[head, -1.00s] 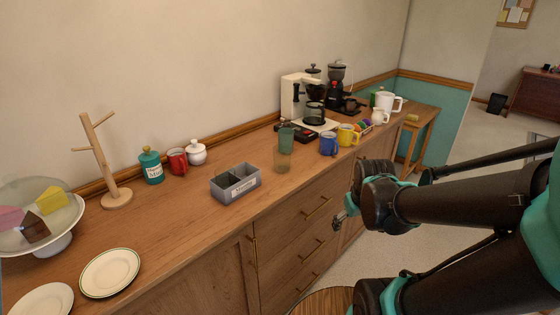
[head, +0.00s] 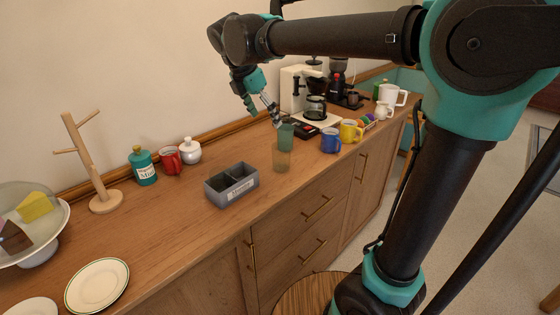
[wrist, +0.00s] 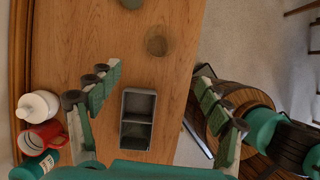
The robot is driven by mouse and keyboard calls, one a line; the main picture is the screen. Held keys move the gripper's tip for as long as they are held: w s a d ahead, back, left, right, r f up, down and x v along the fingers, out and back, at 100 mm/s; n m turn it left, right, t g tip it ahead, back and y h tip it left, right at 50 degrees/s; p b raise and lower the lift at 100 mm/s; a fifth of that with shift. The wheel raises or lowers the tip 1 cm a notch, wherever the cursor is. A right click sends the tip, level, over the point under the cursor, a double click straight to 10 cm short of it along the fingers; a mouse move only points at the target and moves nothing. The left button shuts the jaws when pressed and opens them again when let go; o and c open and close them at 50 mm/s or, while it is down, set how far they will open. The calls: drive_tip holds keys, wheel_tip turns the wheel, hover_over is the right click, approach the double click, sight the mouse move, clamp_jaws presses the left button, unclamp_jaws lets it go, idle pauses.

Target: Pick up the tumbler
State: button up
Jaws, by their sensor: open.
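Two see-through tumblers stand upright, one behind the other, on the wooden counter. The amber one (head: 282,158) is nearer, and the green one (head: 286,134) is just behind it. In the wrist view the amber tumbler (wrist: 158,41) is above the finger gap, near the counter's edge. The green tumbler (wrist: 131,3) is cut off at the top of that view. My gripper (head: 264,117) is raised over the counter, fingers pointing down, and looks close to the green tumbler in the head view.
A grey two-compartment box (head: 231,185) stands left of the tumblers. Blue (head: 330,141) and yellow (head: 351,131) mugs and a coffee maker (head: 297,91) stand to the right. A red mug (head: 170,159), white pot, teal jar and wooden mug stand are left. Counter between box and tumblers is clear.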

approach(281, 147)
wheel_tip(281, 147, down, 3)
drive_tip(key=s, duration=0.2)
drive_tip(key=d+f, duration=0.1)
drive_tip(key=w+f, duration=0.1)
drive_tip(key=d+f, duration=0.1)
drive_tip(key=shift+w+d+f, duration=0.3)
drive_tip(key=shift+d, duration=0.05)
drive_tip(key=shift+w+d+f, duration=0.15)
drive_tip(key=shift+f, duration=0.3)
clamp_jaws()
drive_tip(key=shift+r, duration=0.1)
